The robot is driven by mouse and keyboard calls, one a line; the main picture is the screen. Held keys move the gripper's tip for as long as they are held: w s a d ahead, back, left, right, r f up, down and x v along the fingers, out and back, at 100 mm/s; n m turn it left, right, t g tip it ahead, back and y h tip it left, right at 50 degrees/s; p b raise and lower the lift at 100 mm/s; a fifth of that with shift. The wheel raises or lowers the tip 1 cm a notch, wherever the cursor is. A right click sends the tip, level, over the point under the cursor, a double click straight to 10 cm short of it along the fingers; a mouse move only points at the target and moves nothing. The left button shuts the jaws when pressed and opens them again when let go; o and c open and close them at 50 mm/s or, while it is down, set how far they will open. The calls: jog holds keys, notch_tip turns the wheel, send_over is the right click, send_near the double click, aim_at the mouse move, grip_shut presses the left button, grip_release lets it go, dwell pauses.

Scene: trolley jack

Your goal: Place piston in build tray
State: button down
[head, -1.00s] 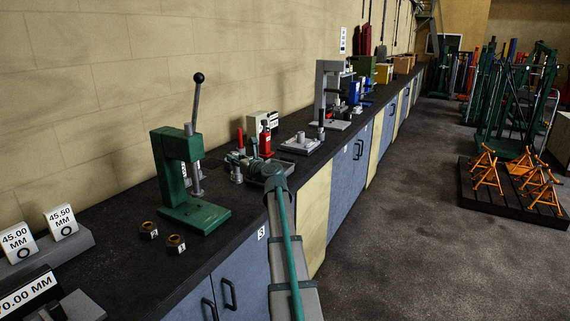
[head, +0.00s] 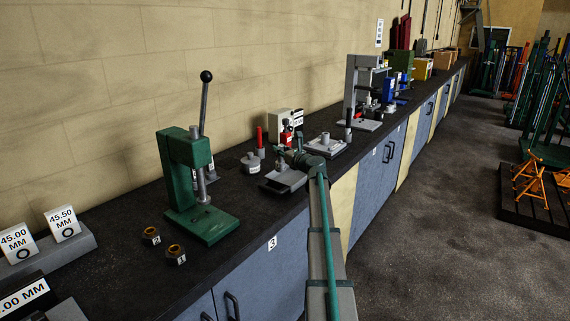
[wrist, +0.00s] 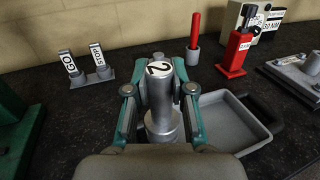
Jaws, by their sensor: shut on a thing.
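The piston (wrist: 161,92) is a silver cylinder marked 2 on its top, wider at its lower end. My gripper (wrist: 160,89) is shut on it, with a green finger on each side, and holds it roughly upright. In the head view my gripper (head: 293,156) is above the bench, and the piston is hard to make out there. The build tray (wrist: 268,134) is a shallow grey tray just right of my gripper in the wrist view, partly hidden by the gripper. In the head view the tray (head: 284,181) lies just below my gripper near the bench's front edge.
A GO gauge stand (wrist: 90,73), a red pin in a holder (wrist: 194,35) and a red tool (wrist: 236,50) stand behind. A grey fixture plate (head: 326,146) is to the right.

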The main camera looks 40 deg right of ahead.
jog(key=shift+w+d+f+p, duration=0.35)
jog(key=shift+w+d+f, duration=0.4)
jog(key=shift+f, duration=0.85)
jog(key=shift+w+d+f+p, duration=0.3)
jog(key=shift+w+d+f, duration=0.45)
jog(key=shift+f, duration=0.8)
jog(key=shift+w+d+f+p, duration=0.45)
jog(key=shift+d+f, duration=0.45)
jog(key=shift+f, duration=0.7)
jog(key=shift+w, duration=0.1)
jog(key=shift+f, duration=0.15)
jog(key=c, duration=1)
grip_release()
jog(key=s+b, duration=0.3)
jog(key=s, duration=0.9)
jog(key=shift+a, duration=0.15)
